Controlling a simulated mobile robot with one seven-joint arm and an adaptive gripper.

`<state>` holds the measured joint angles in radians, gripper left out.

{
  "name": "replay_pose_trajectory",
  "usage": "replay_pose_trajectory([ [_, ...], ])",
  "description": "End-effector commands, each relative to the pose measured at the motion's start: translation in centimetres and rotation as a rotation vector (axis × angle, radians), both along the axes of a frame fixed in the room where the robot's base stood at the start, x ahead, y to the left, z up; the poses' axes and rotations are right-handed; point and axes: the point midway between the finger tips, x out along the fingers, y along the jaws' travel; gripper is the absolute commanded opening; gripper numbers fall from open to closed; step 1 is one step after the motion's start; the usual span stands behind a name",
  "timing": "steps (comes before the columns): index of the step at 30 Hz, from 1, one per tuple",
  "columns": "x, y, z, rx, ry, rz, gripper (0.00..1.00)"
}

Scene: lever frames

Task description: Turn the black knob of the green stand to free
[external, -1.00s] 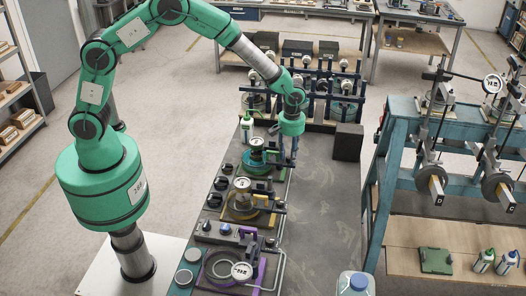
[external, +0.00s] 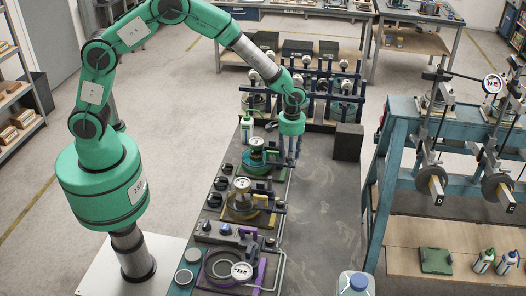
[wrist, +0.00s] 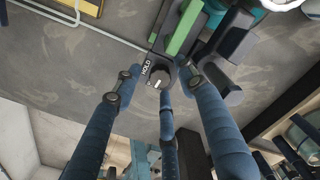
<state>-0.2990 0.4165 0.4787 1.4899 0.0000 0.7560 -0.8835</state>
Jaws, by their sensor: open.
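The green stand (external: 258,168) is in the row of stands on the dark table in the external view. Its green bar (wrist: 184,27) shows at the top of the wrist view. The black knob (wrist: 159,73) is near the middle of the wrist view, with the word HOLD at its left and a small white mark at its lower edge. My gripper (external: 292,161) hangs at the right side of the green stand. In the wrist view its blue fingers are open and spread around the knob; contact cannot be told. The knob is too small to make out in the external view.
A yellow-based stand (external: 240,207) and a purple-framed stand (external: 262,272) are nearer the camera. A black block (external: 348,142) stands to the right. The table's right part is mostly bare.

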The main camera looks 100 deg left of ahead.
Motion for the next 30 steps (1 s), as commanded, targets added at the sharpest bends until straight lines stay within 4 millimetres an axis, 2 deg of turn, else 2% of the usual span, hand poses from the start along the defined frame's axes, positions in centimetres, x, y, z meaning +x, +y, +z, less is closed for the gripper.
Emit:
replay_pose_trajectory([
  [30,0.00,0.02,0.05,0.000,0.000,-0.769,0.41],
])
